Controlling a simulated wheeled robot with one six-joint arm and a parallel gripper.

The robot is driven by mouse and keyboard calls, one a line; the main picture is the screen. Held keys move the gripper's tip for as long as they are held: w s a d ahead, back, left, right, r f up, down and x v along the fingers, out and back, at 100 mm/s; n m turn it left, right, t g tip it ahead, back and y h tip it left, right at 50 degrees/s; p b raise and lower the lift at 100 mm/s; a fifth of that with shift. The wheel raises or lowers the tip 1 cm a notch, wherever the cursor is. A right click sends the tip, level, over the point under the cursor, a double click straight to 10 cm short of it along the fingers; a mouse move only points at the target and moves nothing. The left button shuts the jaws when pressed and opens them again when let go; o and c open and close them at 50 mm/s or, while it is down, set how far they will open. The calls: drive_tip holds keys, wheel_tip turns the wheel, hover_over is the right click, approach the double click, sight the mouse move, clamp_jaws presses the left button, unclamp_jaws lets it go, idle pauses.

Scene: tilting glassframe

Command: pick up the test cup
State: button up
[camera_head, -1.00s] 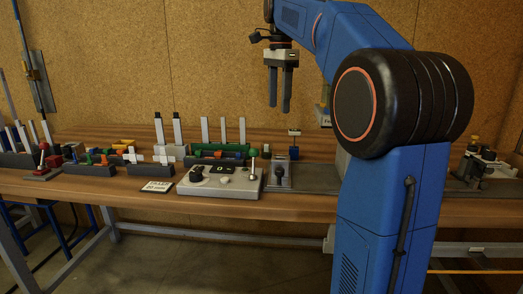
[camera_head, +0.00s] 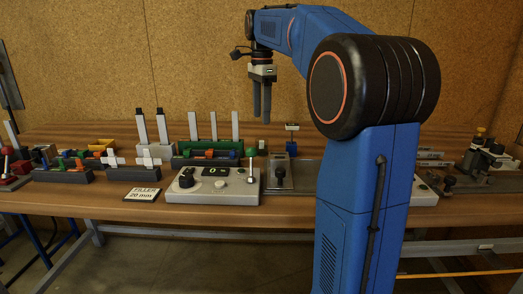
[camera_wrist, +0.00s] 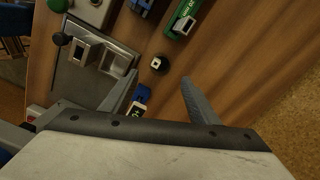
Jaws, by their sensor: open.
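My gripper (camera_head: 261,114) hangs fingers down above the bench, open and empty. In the wrist view its two fingers (camera_wrist: 160,80) are spread apart, with bench top showing between and beyond them. A small dark round piece with a pale square top (camera_wrist: 160,63) stands on the wood just beyond the fingertips in that view, touching neither finger. It may be the test cup; I cannot tell for sure. In the head view a small pale-topped piece (camera_head: 262,145) stands below my gripper and seems to be the same one.
A blue piece with a small display (camera_wrist: 141,96) is close by my left finger in the wrist view. A grey metal plate (camera_head: 279,183), a control box with a knob (camera_head: 212,195) and a green rack (camera_head: 205,160) stand nearby. Bare wood (camera_wrist: 245,65) lies to the right in the wrist view.

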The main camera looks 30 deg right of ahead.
sight(262, 147)
drive_tip(key=shift+f, duration=4.2)
drive_tip(key=shift+c, duration=0.6)
clamp_jaws()
drive_tip(key=shift+r, duration=0.15)
